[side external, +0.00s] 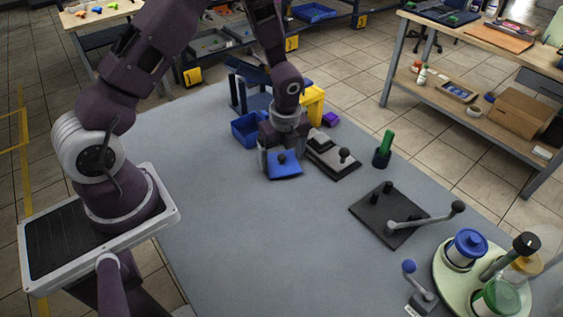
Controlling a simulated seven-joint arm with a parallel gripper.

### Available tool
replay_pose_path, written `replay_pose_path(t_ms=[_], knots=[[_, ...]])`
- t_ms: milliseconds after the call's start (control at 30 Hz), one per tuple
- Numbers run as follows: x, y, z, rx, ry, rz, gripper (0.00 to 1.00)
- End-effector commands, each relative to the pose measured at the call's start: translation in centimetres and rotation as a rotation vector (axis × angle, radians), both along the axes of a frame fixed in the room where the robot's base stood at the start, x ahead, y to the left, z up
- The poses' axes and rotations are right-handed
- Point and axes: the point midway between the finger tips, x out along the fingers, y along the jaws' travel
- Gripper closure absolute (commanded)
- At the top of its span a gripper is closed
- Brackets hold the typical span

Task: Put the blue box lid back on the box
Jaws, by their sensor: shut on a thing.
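The blue box (247,133) stands on the grey table left of my gripper, toward the back. Its top looks open. The blue lid (286,170) has a dark knob and is tilted toward the camera. My gripper (281,154) points down and is shut on the blue lid, in front and to the right of the box. The gripper body hides the lid's back edge. I cannot tell whether the lid touches the table.
A yellow block (313,103) and a purple piece (331,119) are behind. A dark lever plate (388,213) and a round tray of lidded jars (447,283) lie right. The front-left table is clear.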

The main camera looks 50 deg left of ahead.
Motion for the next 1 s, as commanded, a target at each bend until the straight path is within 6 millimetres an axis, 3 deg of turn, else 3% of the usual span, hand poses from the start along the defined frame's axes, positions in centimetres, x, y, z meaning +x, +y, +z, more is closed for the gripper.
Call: replay_pose_path(t_ms=[167, 400, 833, 1000], knots=[[0.1, 0.1, 1.4, 0.000, -0.004, 0.002, 0.54], [0.1, 0.1, 7.5, 0.001, -0.007, 0.003, 0.54], [0.1, 0.0, 15.6, 0.000, -0.004, 0.001, 0.54], [0.5, 3.4, 15.4, 0.000, 0.000, 0.088, 0.54]])
